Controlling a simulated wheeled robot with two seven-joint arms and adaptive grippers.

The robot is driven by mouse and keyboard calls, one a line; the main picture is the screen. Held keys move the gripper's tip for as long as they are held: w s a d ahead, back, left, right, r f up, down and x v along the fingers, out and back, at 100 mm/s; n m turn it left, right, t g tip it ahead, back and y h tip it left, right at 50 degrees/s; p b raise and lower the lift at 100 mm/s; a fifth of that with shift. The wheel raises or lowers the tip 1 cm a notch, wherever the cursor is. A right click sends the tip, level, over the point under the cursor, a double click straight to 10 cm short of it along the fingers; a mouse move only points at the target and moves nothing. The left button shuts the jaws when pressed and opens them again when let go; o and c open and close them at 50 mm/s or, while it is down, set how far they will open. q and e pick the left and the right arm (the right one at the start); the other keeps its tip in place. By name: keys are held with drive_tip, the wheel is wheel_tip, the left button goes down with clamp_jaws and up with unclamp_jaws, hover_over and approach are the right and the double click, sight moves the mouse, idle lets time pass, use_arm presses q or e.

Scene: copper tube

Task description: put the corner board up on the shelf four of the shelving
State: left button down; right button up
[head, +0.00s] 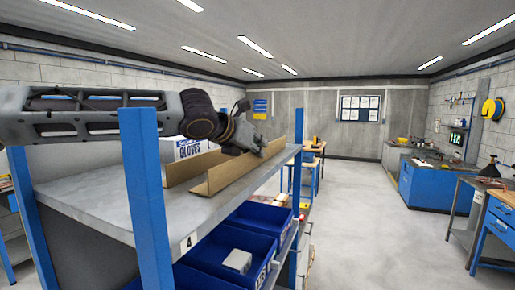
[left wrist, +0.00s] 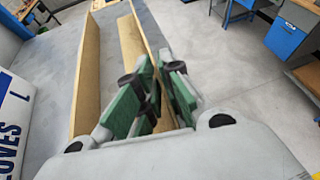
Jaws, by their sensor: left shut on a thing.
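Two long tan cardboard boards lie close together along the top shelf, which bears the label 4. The nearer corner board (head: 228,174) runs along the shelf's front edge, and it also shows in the left wrist view (left wrist: 128,40). My left gripper (head: 262,146) comes over the shelf from the left and is shut on this board's upright edge. In the left wrist view its green-padded fingers (left wrist: 157,92) close around that edge. I cannot tell whether the board rests fully on the shelf. The second board (head: 180,170) stands behind it, apart from it. My right gripper is not in view.
The shelving's blue post (head: 148,210) stands close in front of my left arm. A white gloves box (head: 192,147) sits behind the boards on the shelf (head: 95,200). Blue bins (head: 240,232) fill the level below.

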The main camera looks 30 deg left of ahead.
use_arm(q)
drive_tip(key=c, duration=1.5)
unclamp_jaws()
drive_tip(key=shift+f, duration=0.1)
drive_tip(key=shift+c, duration=0.2)
drive_tip(key=shift+v, duration=6.05)
